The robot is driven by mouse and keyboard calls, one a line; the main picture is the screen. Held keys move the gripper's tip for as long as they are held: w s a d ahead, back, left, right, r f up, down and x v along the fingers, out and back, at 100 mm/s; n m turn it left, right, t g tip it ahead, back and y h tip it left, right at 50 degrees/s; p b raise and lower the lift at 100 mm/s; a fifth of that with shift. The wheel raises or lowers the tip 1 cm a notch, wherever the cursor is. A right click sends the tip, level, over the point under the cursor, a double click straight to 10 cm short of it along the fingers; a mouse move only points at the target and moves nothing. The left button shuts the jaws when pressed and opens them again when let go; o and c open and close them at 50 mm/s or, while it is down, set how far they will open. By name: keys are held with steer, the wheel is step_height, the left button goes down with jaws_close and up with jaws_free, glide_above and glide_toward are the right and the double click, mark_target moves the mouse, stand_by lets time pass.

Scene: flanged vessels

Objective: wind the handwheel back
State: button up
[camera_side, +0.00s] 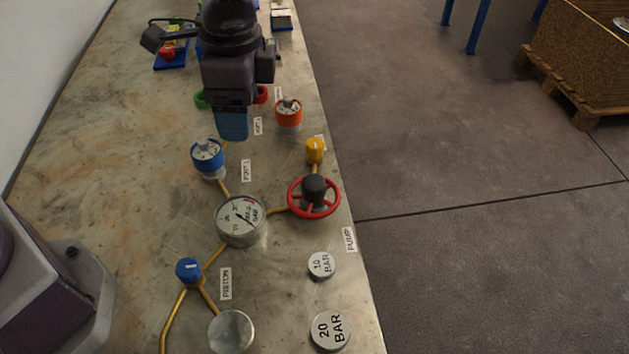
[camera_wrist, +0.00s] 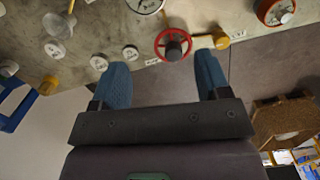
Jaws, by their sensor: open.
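The handwheel (camera_side: 292,207) has a red rim and a dark hub. It sits at the right edge of the bench, beside the PUMP label, and a brass pipe joins it to a round dial gauge (camera_side: 241,221). My gripper (camera_side: 232,138) is above the bench, farther back and to the left of the wheel in the side view. In the wrist view my gripper (camera_wrist: 161,60) shows two blue fingers spread apart with nothing between them. There the handwheel (camera_wrist: 160,48) appears just past the fingertips, toward the right finger. Nothing touches the wheel.
A yellow knob (camera_side: 315,150) stands close behind the wheel. Orange-topped (camera_side: 288,112) and blue-topped (camera_side: 207,156) fittings stand farther back. Weights marked 10 BAR (camera_side: 321,265) and 20 BAR (camera_side: 330,331) lie in front. A blue knob (camera_side: 188,271) is at the left. Open floor lies beyond the bench's right edge.

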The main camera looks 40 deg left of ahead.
mark_target(314, 181)
steer(key=w+d+f+m, duration=0.5)
steer(key=w+d+m, duration=0.2)
steer(key=m, duration=0.1)
steer(key=shift+h, duration=0.3)
step_height(314, 181, down, 12)
steer(key=shift+s+d+f, duration=0.1)
steer(key=shift+f, duration=0.15)
steer(key=c, duration=0.9)
steer(key=shift+c, duration=0.2)
